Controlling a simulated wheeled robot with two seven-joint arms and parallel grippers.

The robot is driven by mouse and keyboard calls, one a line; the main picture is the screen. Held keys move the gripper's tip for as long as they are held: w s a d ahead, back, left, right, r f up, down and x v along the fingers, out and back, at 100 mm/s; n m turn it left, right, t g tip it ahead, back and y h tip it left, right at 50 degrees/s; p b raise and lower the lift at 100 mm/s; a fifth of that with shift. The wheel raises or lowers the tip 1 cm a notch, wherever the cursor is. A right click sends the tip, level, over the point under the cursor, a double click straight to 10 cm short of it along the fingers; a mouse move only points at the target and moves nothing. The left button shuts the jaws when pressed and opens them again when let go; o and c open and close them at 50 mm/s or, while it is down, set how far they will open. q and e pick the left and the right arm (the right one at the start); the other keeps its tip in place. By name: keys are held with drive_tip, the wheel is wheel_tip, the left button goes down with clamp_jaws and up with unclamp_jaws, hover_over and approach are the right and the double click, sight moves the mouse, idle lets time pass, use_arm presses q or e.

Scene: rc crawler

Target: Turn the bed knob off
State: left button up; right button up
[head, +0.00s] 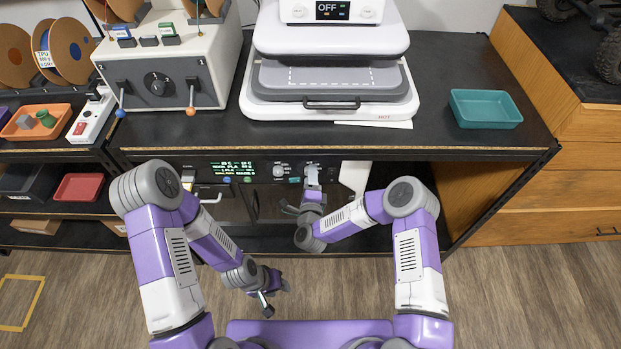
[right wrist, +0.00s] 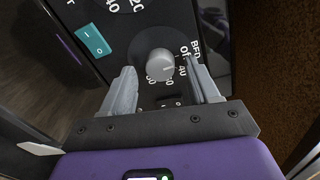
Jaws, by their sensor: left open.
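The bed knob (right wrist: 155,65) is a round grey knob on a dark panel, beside the printed word "BED", "Off" and numbers. Its pointer is too unclear to read. My right gripper (right wrist: 163,85) is open, one finger on each side of the knob, with a gap visible on the right; I cannot tell whether the left finger touches it. In the head view my right gripper (head: 312,178) is at the panel under the bench top and largely hides this knob. My left gripper (head: 275,296) is open and empty, low over the floor, away from the panel.
A second knob (head: 281,170) and a lit text display (head: 232,169) are on the same panel. A teal switch (right wrist: 90,40) sits near the bed knob. The bench top (head: 440,100) overhangs the panel, with a heat press (head: 330,108) and teal tray (head: 486,108) on it.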

drive_tip(key=shift+s, duration=0.1)
drive_tip(key=s+p, duration=0.1)
drive_tip(key=s, duration=0.6)
drive_tip(key=shift+s+r+p, duration=0.15)
drive_tip(key=shift+r+p, duration=0.05)
drive_tip(key=shift+p, duration=0.15)
